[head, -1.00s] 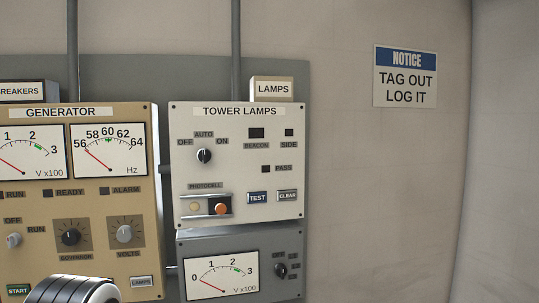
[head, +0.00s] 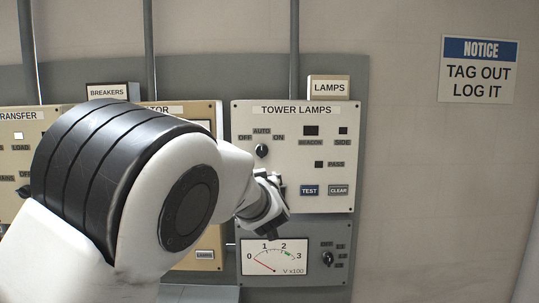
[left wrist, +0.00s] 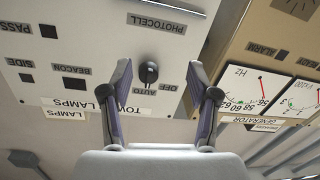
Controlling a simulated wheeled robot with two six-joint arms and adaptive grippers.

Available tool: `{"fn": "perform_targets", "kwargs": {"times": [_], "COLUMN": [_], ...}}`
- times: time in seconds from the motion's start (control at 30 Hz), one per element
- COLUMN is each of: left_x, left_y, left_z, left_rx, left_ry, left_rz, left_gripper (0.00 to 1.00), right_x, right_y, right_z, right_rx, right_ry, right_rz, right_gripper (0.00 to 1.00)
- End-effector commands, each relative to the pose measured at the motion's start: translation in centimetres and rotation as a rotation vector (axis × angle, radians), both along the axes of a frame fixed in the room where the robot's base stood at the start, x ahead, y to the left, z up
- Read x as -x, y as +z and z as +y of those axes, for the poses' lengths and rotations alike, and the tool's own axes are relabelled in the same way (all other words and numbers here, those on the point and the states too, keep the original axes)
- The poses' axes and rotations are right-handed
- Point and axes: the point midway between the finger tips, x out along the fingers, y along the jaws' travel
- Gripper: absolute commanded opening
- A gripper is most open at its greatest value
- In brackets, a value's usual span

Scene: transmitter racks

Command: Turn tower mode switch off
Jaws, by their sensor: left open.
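The tower mode switch (head: 261,151) is a small black knob on the cream TOWER LAMPS panel (head: 300,118), with OFF to its left, AUTO above and ON to its right. Its pointer looks roughly upward, toward AUTO, but is small. My left gripper (head: 269,205) is in front of the panel, just below the knob in the head view. The left wrist view is upside down. There the open, empty fingers (left wrist: 160,70) stand on either side of the knob (left wrist: 148,72), which appears nearer one finger. Contact is not visible. My right gripper is not in view.
TEST (head: 310,190) and CLEAR (head: 339,190) buttons sit low on the same panel. A grey meter panel (head: 320,232) with a small knob is below. My left arm hides much of the generator panel (head: 205,110).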

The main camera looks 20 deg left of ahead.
Motion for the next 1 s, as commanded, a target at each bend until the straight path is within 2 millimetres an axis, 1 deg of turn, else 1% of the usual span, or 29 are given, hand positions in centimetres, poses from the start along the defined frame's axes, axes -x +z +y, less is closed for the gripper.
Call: {"fn": "perform_targets", "kwargs": {"times": [0.03, 0.1, 0.17, 0.27, 0.5, 0.6, 0.7, 0.87, 0.9, 0.97, 1.0], "left_x": [0.1, 0.3, 0.1, -1.0, -5.4, -6.6, -7.0, -7.0, -7.0, -7.0, -7.0], "left_y": [3.1, 5.1, 5.8, 5.9, 6.0, 5.8, 5.6, 5.4, 5.4, 5.4, 5.4], "left_z": [-0.6, -1.0, -1.0, -0.5, 1.0, 1.4, 1.6, 1.6, 1.6, 1.6, 1.6], "left_rx": [0.008, 0.018, 0.021, 0.023, 0.022, 0.022, 0.020, 0.020, 0.020, 0.020, 0.020], "left_ry": [0.000, 0.001, 0.001, 0.002, 0.002, 0.002, 0.002, 0.001, 0.001, 0.001, 0.001], "left_rz": [-0.042, -0.074, -0.083, -0.082, -0.080, -0.081, -0.081, -0.082, -0.082, -0.082, -0.081], "left_gripper": [0.60, 0.60, 0.60, 0.60, 0.60, 0.60, 0.60, 0.60, 0.57, 0.35, 0.21], "right_x": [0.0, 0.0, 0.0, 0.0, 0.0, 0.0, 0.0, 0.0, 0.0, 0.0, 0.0], "right_y": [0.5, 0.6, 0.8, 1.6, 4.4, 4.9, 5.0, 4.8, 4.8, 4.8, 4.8], "right_z": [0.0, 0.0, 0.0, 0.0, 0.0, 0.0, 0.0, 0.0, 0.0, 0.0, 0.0], "right_rx": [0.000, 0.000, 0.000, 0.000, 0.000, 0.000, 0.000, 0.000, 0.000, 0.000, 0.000], "right_ry": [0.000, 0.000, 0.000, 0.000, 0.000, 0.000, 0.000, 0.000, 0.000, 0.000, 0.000], "right_rz": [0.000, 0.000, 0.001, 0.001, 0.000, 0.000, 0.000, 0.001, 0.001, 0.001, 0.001], "right_gripper": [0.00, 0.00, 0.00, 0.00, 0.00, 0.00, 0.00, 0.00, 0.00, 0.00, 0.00]}}
